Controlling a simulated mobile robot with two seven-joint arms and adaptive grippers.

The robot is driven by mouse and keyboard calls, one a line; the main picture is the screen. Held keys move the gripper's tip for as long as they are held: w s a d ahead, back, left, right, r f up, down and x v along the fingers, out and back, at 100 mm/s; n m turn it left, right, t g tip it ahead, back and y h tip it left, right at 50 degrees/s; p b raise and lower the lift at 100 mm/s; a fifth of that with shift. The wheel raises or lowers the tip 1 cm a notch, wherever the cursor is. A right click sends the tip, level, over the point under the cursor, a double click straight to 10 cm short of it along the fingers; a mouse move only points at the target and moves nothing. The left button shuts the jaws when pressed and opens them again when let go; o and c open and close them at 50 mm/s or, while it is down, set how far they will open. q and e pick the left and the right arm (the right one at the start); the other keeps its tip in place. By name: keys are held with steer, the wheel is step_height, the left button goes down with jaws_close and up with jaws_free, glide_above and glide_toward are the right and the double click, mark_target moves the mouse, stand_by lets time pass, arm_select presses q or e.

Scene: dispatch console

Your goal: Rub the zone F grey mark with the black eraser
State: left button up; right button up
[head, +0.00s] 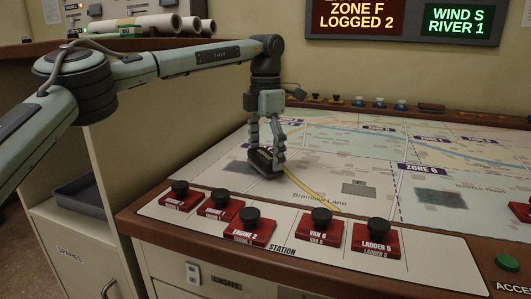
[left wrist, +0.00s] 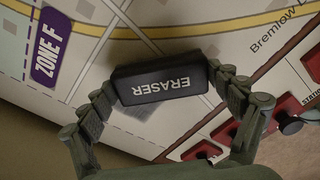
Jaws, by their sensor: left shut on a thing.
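My left gripper (head: 267,154) is shut on the black eraser (head: 263,164), over the left part of the map. In the left wrist view the eraser (left wrist: 160,84), lettered ERASER, sits between both fingers. It is at or just above the map surface; I cannot tell if it touches. The purple ZONE F label (left wrist: 48,50) is on the map left of it. A dark grey patch (head: 236,167) shows on the map just left of the eraser in the head view; I cannot tell whether it is the mark or map print. My right gripper is not in view.
Several red blocks with black knobs, such as ENGINE 2 (head: 249,233), stand on the white station strip (head: 291,246) along the console's front. A green button (head: 507,262) is at the right. Small pieces line the map's back edge. The map's middle is clear.

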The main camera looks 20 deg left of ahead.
mark_target(226, 164)
arm_select(q)
steer(key=shift+f, duration=0.45)
steer(key=shift+a+r, duration=0.1)
steer(key=shift+a+r+p, duration=0.1)
steer(key=shift+a+p, duration=0.4)
steer(key=shift+a, duration=0.5)
steer(key=shift+w+a+f+p, duration=0.15)
steer(key=shift+a+p, duration=0.4)
steer(key=shift+a, duration=0.65)
steer(key=shift+s+a+f+p, duration=0.1)
steer(key=shift+a+p, duration=0.4)
steer(key=shift+a, duration=0.7)
steer(key=shift+w+a+r+p, duration=0.1)
steer(key=shift+a+p, duration=0.95)
steer(key=shift+a, duration=0.7)
steer(key=shift+s+d, duration=0.15)
steer(key=shift+d, duration=2.55)
steer(key=shift+s+d, duration=0.1)
steer(key=shift+d, duration=2.55)
steer(key=shift+s, duration=0.1)
steer(key=shift+s, duration=0.1)
